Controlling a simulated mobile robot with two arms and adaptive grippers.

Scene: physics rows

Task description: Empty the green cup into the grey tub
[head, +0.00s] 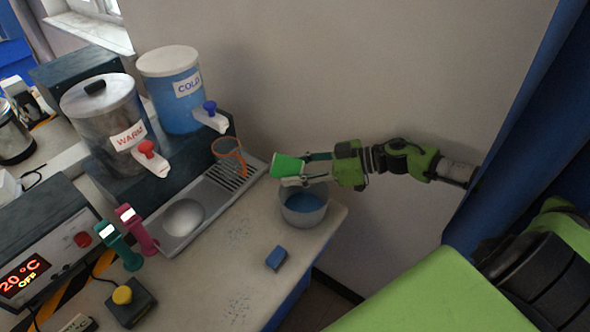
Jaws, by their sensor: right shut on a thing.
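The green cup (286,166) is held by my right gripper (303,168) above the left part of the grey tub. The cup looks tipped on its side, with its bright green inside or side showing; I cannot tell what is in it. The gripper's fingers close around it from the right. The grey tub (304,216) stands on the counter below the gripper, near the right edge. Blue liquid or a blue bottom shows inside the tub. My left gripper is not in view.
A blue COLD dispenser (172,96) and a metal WARM dispenser (105,118) stand at the left back. A drip tray (199,222) with an orange ring (229,150) is left of the tub. A blue block (276,258) lies in front. The counter's right edge is close.

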